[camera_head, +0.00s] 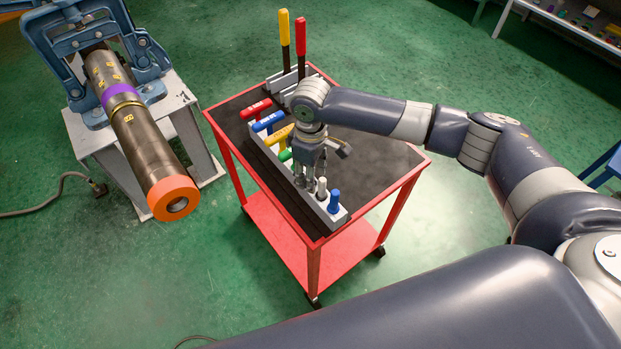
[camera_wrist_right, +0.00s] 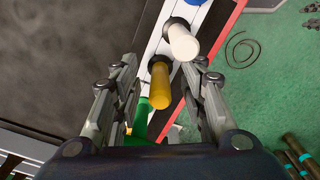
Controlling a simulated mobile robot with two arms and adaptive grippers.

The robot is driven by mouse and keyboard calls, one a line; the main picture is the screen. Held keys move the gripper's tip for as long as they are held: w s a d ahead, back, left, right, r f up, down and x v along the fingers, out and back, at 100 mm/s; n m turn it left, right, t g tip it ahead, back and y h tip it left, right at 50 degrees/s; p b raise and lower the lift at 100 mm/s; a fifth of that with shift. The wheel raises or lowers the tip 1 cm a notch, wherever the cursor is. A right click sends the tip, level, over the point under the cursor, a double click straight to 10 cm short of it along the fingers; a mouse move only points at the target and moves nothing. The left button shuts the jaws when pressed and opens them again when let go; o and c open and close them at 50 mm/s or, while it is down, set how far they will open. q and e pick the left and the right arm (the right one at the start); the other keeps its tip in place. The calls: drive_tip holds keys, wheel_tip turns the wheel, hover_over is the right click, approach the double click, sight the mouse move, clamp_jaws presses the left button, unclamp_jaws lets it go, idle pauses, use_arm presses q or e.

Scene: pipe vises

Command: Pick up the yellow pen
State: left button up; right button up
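The yellow pen (camera_wrist_right: 160,84) stands in the grey rack (camera_head: 262,152) on the red cart, between a white pen (camera_wrist_right: 182,42) and a green handle (camera_wrist_right: 140,120). My right gripper (camera_wrist_right: 163,68) is open, with one finger on each side of the yellow pen and a visible gap to both. In the head view my right gripper (camera_head: 307,182) points down over the rack and hides the yellow pen. My left gripper is not in view.
The red cart (camera_head: 312,252) has a dark top. The rack also holds red (camera_head: 256,108), blue (camera_head: 268,121) and yellow (camera_head: 277,137) handles and a blue pen (camera_head: 334,202). Tall yellow and red handles (camera_head: 300,40) stand behind. A pipe (camera_head: 140,140) sits in a vise at left.

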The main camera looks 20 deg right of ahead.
clamp_jaws()
drive_tip(key=shift+r, duration=0.1)
wheel_tip(320, 180, up, 9)
drive_tip(key=shift+w+r+b, duration=0.1)
drive_tip(key=shift+b, duration=0.9)
drive_tip(key=shift+r, duration=0.35)
